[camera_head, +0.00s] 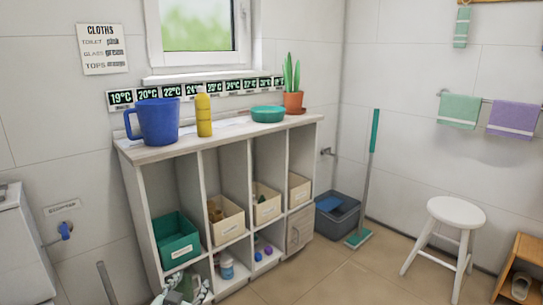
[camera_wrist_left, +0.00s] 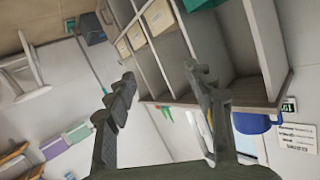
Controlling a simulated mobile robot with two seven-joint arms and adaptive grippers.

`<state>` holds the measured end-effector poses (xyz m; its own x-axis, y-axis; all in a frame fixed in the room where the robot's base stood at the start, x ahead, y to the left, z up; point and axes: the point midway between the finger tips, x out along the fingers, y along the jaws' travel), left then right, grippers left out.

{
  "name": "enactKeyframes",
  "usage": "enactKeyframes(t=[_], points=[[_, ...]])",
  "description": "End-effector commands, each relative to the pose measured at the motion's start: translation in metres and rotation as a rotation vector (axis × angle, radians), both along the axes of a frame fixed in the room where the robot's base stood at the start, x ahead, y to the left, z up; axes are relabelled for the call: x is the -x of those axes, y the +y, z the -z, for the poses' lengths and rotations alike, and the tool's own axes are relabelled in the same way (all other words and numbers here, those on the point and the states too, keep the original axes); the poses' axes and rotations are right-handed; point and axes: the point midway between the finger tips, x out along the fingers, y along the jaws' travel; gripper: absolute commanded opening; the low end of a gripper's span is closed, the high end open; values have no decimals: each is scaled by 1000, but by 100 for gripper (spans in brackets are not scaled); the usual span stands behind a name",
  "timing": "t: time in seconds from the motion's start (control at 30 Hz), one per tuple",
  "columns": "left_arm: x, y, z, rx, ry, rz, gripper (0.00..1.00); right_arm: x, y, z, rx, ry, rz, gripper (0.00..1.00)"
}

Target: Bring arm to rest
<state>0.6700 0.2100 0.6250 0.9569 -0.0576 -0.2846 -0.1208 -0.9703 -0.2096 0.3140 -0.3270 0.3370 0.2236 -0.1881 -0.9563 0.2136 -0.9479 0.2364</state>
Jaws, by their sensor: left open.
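My left gripper (camera_head: 187,288) shows at the bottom edge of the head view, low in front of the open-fronted shelf unit (camera_head: 222,142). Its arm is mostly out of the picture. In the left wrist view the fingers of the left gripper (camera_wrist_left: 160,82) stand wide apart with nothing between them. That view is turned nearly upside down and shows the shelf unit (camera_wrist_left: 178,62) beyond the fingers. My right gripper is in neither view.
Floor between is clear.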

Motion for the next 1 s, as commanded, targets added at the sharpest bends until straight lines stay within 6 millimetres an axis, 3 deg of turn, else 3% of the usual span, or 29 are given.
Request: enactKeyframes(t=[0.03, 0.1, 0.17, 0.3, 0.5, 0.6, 0.73, 1.0], points=[[23, 6, 30, -3, 87, -16, 54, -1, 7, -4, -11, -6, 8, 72], [56, 13, 69, -6, 210, -38, 54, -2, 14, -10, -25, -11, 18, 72], [88, 20, 102, -10, 319, -58, 54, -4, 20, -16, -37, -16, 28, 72], [173, 34, 166, -21, 571, -104, 54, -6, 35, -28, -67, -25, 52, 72], [287, 50, 219, -39, 869, -157, 54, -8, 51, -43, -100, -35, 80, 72], [323, 54, 230, -47, 961, -174, 54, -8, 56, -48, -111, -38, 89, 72], [345, 57, 236, -52, 1018, -183, 54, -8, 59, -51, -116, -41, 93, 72], [347, 57, 236, -51, 1021, -184, 54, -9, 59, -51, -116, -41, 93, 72]])
